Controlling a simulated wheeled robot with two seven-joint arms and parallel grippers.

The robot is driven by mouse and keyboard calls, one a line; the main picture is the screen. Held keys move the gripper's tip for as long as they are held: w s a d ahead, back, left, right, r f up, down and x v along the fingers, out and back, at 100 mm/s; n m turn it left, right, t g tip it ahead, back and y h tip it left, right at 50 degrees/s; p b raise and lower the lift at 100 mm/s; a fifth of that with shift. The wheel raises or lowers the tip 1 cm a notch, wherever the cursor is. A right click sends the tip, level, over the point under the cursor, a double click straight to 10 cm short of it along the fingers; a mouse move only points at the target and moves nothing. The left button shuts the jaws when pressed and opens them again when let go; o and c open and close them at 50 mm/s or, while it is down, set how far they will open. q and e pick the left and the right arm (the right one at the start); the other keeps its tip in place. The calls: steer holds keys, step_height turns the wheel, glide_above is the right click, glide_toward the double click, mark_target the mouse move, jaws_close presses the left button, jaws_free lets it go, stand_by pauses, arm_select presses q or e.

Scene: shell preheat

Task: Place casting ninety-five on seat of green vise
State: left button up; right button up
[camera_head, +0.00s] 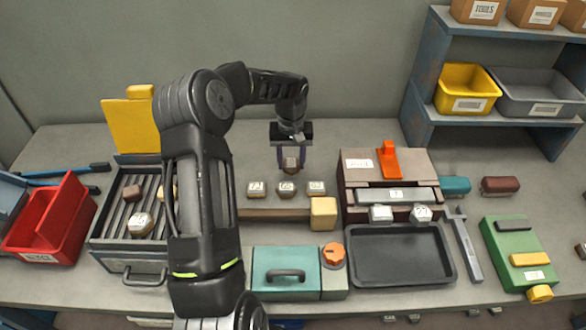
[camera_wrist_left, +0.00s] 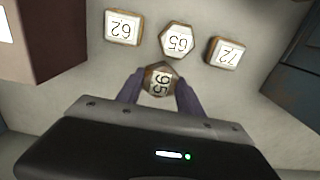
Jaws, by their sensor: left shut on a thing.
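My left gripper (camera_head: 290,168) is shut on a small brown casting (camera_head: 290,163) with a pale label. In the left wrist view the casting (camera_wrist_left: 159,78) sits between the fingertips (camera_wrist_left: 158,92) and its label appears to read 95. It is held behind a row of three labelled castings (camera_head: 286,188) on a brown rack. The green vise (camera_head: 508,252) stands at the far right of the bench, well away from the gripper. It has a dark jaw bar (camera_head: 513,225), a yellow jaw (camera_head: 530,259) and a bare green area between them. My right gripper is out of view.
Between gripper and vise stand a brown fixture with an orange clamp (camera_head: 389,160), a black tray (camera_head: 400,278) and a grey wrench (camera_head: 467,243). A grooved heater (camera_head: 128,232) and red bin (camera_head: 45,238) lie left. A teal box (camera_head: 285,262) is at front.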

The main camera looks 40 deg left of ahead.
mark_target(291, 163)
arm_select(q)
step_height(291, 163, down, 4)
steer(key=shift+r+p, duration=0.25)
steer(key=shift+p, duration=0.25)
steer(key=shift+f, duration=0.1)
steer(key=shift+f, duration=0.1)
steer(key=o, duration=0.9)
steer(key=shift+f, duration=0.1)
steer(key=o, duration=0.5)
steer(key=shift+r, duration=0.25)
step_height(291, 163, up, 12)
steer(key=shift+f+b, duration=0.1)
steer(key=shift+b, duration=0.95)
